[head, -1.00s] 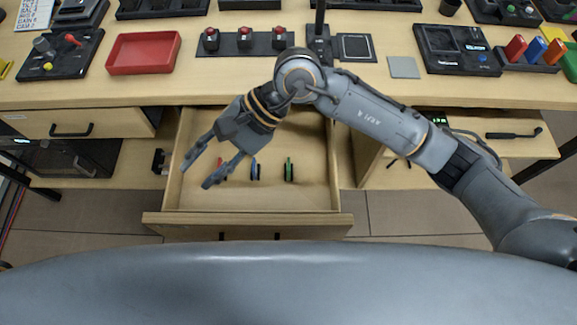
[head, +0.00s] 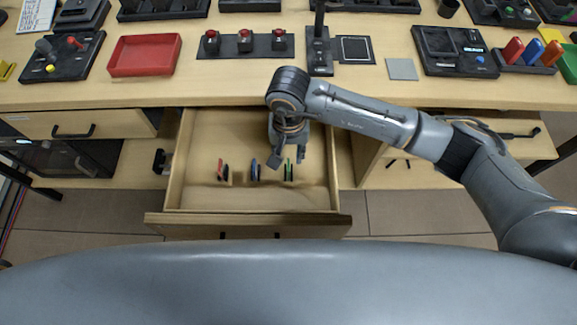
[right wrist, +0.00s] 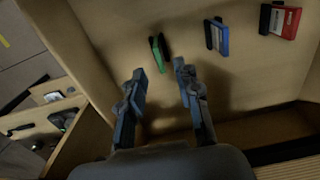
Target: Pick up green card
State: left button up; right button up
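The green card (head: 289,172) stands on edge in the open drawer (head: 200,197), the rightmost of three cards in the head view. It also shows in the right wrist view (right wrist: 158,52), just beyond the fingertips. My right gripper (head: 287,158) points down over the drawer above the green card. Its fingers are apart and empty in the right wrist view (right wrist: 160,72), with the card roughly in line with the gap and not touched. My left gripper is not in view.
A blue card (head: 255,171) and a red card (head: 223,171) stand left of the green one. The drawer walls and front panel (head: 245,219) surround them. The tabletop above carries a red tray (head: 144,55), a button panel (head: 263,43) and a card rack (head: 528,66).

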jog(key=f, duration=0.1)
jog(key=f+p, duration=0.1)
jog(key=f, duration=0.2)
jog(key=shift+s+f, duration=0.15)
jog(key=shift+s, duration=0.15)
jog(key=shift+f, duration=0.5)
jog(key=shift+w, duration=0.1)
grip_shut()
